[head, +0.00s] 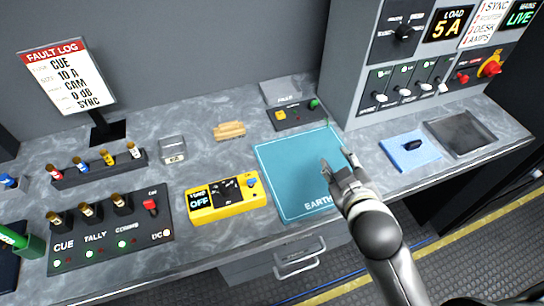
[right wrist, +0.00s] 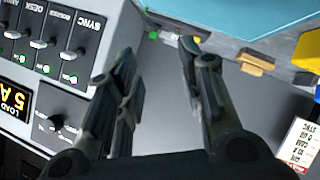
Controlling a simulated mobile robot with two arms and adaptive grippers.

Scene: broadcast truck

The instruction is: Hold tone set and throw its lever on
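The tone set (head: 226,197) is a yellow box in the middle of the bench in the head view. It has a small display reading OFF, a dark panel with a lever, and a blue knob. Nothing holds it. A yellow part at the right edge of the right wrist view (right wrist: 308,50) may be it. My right gripper (head: 337,168) is over the teal mat, right of the tone set and apart from it. In the right wrist view its fingers (right wrist: 160,65) are spread with nothing between them. My left gripper is not in view.
The teal EARTH mat (head: 277,163) lies right of the tone set. A dark CUE/TALLY/COMMS panel (head: 110,240) stands to the left. A tan block (head: 230,130) and clear box (head: 173,149) lie behind. A blue pad (head: 395,160) and grey tray (head: 460,135) lie right.

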